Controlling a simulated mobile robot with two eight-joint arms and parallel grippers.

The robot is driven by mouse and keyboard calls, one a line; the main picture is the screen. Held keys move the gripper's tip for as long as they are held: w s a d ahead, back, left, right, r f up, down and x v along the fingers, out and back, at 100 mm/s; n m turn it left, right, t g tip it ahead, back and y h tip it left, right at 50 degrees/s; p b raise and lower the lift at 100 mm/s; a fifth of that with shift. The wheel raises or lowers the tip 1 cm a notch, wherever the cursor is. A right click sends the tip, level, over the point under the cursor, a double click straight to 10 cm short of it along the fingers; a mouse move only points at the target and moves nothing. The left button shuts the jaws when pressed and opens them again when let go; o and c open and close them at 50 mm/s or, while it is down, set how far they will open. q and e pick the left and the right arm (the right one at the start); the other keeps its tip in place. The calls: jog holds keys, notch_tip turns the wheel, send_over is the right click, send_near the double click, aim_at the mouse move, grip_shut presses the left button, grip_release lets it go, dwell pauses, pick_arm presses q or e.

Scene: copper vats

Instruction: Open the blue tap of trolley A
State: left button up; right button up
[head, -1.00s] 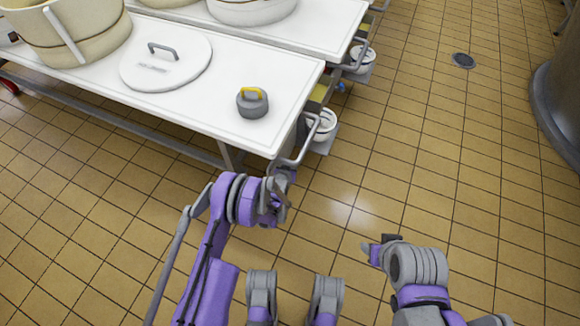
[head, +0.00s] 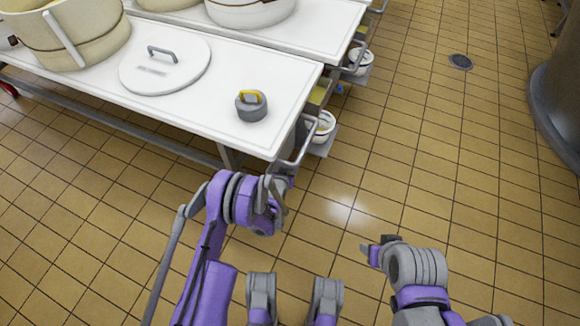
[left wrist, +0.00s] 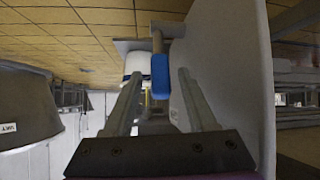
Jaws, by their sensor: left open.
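A blue tap handle (left wrist: 160,76) shows in the left wrist view, on a metal stem beside a pale upright panel (left wrist: 225,75). My left gripper (left wrist: 160,88) is open, its two fingers pointing toward the handle, one on each side in the picture. I cannot tell whether they touch it. In the head view my left gripper (head: 279,187) is low at the near corner of the white trolley (head: 200,105), mostly hidden by its own wrist. That trolley's tap is hidden there; no letter A is readable. My right gripper (head: 372,250) is over bare floor, its jaws unclear.
A white bucket (head: 322,127) hangs at the trolley's end, beside a metal handle rail (head: 303,145). A round lid (head: 166,64), a grey weight (head: 251,106) and a cream vat (head: 75,35) are on the trolley top.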

pick_arm(q)
jog(key=p+v, duration=0.1)
jog(key=v, duration=0.6)
jog(key=shift+s+r, duration=0.25)
jog(key=shift+s, duration=0.05)
jog(key=shift+a, duration=0.15)
